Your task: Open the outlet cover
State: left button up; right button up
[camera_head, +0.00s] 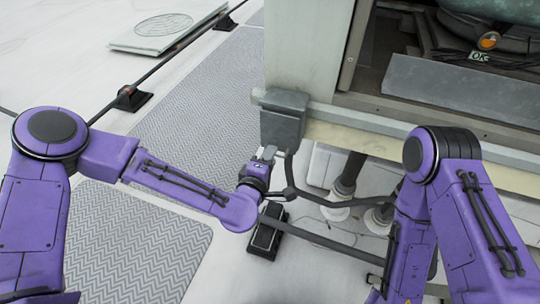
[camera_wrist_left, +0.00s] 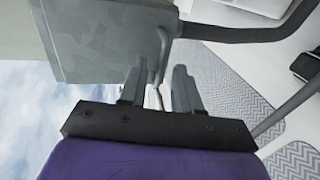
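The outlet cover (camera_head: 284,118) is a grey box on the lower corner of the cooler housing, with a dark cable running from its underside. It looks closed in the head view. It also fills the upper left of the left wrist view (camera_wrist_left: 100,40). My left gripper (camera_head: 267,153) is just below the cover's lower left edge. In the left wrist view my left gripper (camera_wrist_left: 160,90) has its two fingers apart. The cover's edge is close to the fingertips; I cannot tell whether they touch. My right arm shows at the right, but its gripper is out of view.
The cooler housing (camera_head: 303,45) stands behind the cover, with an open bay (camera_head: 455,85) at the right. A dark cable (camera_head: 335,200) and pipes (camera_head: 346,180) run below it. Patterned walkway mats (camera_head: 135,245) cover the white roof. A rod (camera_head: 165,58) crosses at upper left.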

pick_arm(q)
jog(key=shift+w+d+f, duration=0.1)
jog(key=shift+w+d, duration=0.05)
jog(key=shift+w, duration=0.25)
grip_shut()
dwell(1.2)
